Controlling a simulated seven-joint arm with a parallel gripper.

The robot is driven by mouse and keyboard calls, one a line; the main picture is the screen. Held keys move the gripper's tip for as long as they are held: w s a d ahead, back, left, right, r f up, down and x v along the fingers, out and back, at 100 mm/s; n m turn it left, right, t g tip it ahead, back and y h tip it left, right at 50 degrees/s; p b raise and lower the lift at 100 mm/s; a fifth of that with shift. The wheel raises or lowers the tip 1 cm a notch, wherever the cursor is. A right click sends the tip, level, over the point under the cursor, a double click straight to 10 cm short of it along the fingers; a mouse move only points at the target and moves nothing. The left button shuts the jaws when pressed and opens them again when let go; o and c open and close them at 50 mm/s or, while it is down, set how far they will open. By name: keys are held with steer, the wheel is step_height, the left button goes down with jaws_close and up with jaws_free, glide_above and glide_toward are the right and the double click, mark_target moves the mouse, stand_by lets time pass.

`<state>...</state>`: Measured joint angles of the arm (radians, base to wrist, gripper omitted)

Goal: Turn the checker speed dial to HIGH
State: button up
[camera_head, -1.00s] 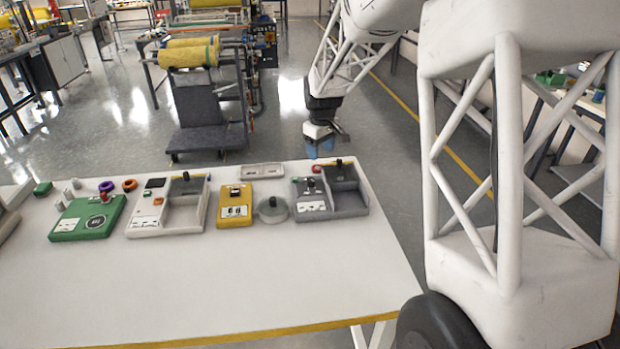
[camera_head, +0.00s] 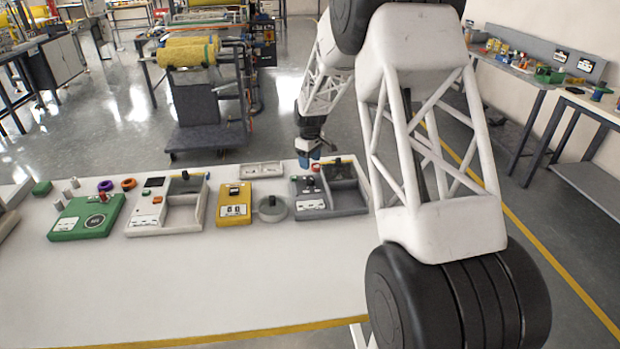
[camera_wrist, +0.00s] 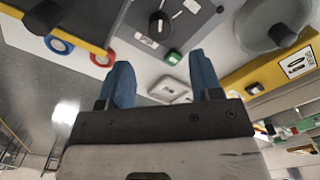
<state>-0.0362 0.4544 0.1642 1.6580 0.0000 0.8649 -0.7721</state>
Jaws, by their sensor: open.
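A grey checker box (camera_head: 347,203) stands at the right end of the row on the white table. In the wrist view its grey panel (camera_wrist: 190,25) carries a black round dial (camera_wrist: 159,24) with a white pointer line, and a white label (camera_wrist: 149,42) beside it. The label's text is too small to read. A green button (camera_wrist: 173,57) sits near the panel's edge. My gripper (camera_head: 306,161), with blue fingers, is above the back edge of this box. In the wrist view my gripper (camera_wrist: 163,76) is open and empty, apart from the dial.
A round grey dish with a black knob (camera_head: 272,209) and a yellow box (camera_head: 234,205) stand left of the grey box. A pale tray (camera_head: 261,170) lies behind. A white-grey box and a green box (camera_head: 87,218) are further left. The table front is clear.

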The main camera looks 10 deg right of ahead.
mark_target(310, 178)
steer(key=shift+f, duration=0.15)
steer(key=shift+f, duration=3.8)
steer(key=c, duration=0.9)
